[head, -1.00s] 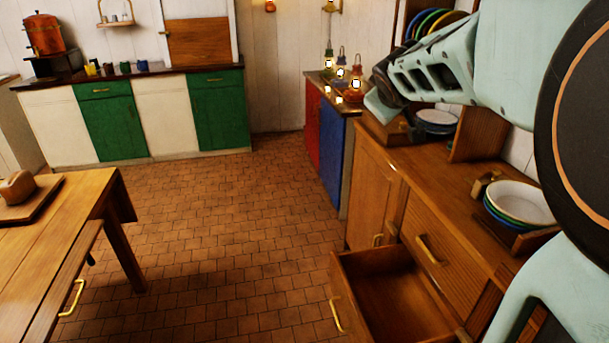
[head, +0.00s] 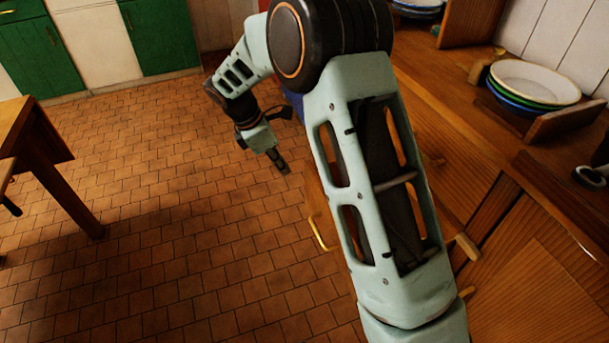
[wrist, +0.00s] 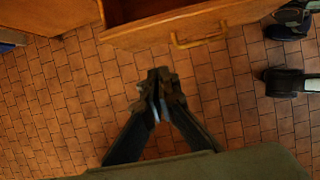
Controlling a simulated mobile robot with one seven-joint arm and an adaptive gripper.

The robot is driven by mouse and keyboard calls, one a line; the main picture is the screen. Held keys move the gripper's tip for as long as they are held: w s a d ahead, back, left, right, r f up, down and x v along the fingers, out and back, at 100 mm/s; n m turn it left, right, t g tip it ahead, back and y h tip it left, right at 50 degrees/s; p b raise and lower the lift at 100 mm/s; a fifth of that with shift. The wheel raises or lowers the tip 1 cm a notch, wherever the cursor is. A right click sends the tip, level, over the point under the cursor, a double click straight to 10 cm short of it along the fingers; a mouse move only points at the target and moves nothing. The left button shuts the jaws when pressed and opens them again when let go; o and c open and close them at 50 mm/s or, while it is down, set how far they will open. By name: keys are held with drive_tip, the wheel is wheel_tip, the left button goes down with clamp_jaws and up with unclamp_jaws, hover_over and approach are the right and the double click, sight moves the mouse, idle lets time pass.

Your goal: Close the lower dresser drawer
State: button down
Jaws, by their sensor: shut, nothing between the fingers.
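The lower dresser drawer stands pulled out, its wooden front (wrist: 150,30) crossing the top of the wrist view and part of its inside showing behind it. Its brass handle (wrist: 200,40) also shows in the head view (head: 318,232), where my arm hides most of the drawer. My gripper (head: 281,166) is shut and empty, pointing down over the floor just outside the drawer front. In the wrist view its closed fingertips (wrist: 160,78) appear a little apart from the front, left of the handle; the exact gap is unclear.
The dresser top (head: 440,95) carries stacked bowls (head: 535,82) at the right. A wooden table (head: 40,150) stands at the left. Open tiled floor (head: 170,220) lies between table and dresser, with green and white cabinets (head: 150,35) at the back.

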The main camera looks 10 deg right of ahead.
drive_tip(key=b, duration=0.3)
approach(317, 190)
wheel_tip(317, 190, down, 5)
drive_tip(key=a, duration=0.3)
drive_tip(key=shift+w+d+r+b, duration=0.1)
drive_tip(key=shift+d+b, duration=0.1)
drive_tip(key=shift+d, duration=0.85)
drive_tip(key=shift+w+d+b, duration=0.15)
drive_tip(key=shift+d, duration=0.95)
drive_tip(key=shift+d, duration=0.2)
drive_tip(key=w+d+p, duration=0.3)
drive_tip(key=d, duration=0.8)
drive_tip(key=w+d+p, duration=0.3)
drive_tip(key=d+p, duration=0.1)
drive_tip(key=d, duration=0.7)
drive_tip(key=shift+d, duration=0.3)
